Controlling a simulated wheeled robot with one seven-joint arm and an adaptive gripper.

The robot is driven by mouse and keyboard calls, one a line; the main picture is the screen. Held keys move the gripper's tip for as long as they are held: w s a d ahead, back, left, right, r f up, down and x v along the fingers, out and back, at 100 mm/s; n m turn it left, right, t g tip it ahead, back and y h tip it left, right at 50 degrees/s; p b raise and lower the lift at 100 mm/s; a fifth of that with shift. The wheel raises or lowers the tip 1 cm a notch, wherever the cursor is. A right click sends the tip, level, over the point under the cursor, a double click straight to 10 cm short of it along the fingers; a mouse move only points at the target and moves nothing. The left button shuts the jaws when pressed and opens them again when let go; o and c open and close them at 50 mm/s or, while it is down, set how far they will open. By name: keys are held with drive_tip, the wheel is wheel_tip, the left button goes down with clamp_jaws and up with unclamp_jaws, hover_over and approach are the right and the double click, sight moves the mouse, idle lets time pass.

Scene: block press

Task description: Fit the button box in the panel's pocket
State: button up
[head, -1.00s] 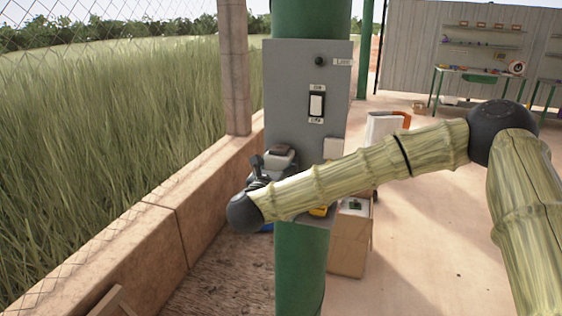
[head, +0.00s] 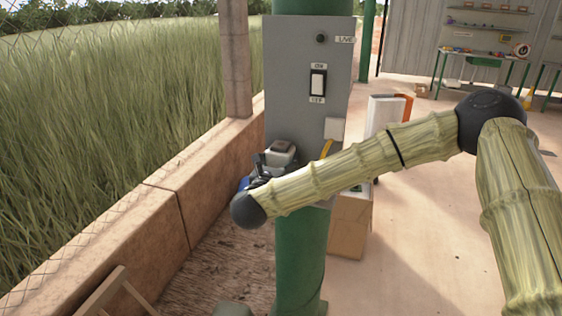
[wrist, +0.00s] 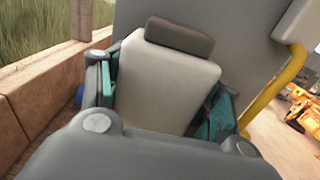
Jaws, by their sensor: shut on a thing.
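The button box (head: 281,153) is a pale block with a dark brown button on top, in front of the panel's lower left part. My gripper (head: 264,168) is shut on it. In the wrist view the pale face of the button box (wrist: 165,85) fills the middle, with teal finger pads (wrist: 215,115) along both sides. The grey panel (head: 287,95) is fixed to a green post and carries an ON/OFF switch and a LIVE lamp. The pocket cannot be made out; my arm and the box cover the panel's lower part.
A small white box (head: 334,128) with a yellow cable (head: 327,148) sits on the panel's right edge, close to my arm. A cardboard box (head: 348,228) stands right of the post.

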drive_tip(key=shift+f+b, duration=0.5)
drive_tip(key=shift+b, duration=0.1)
drive_tip(key=o, duration=1.5)
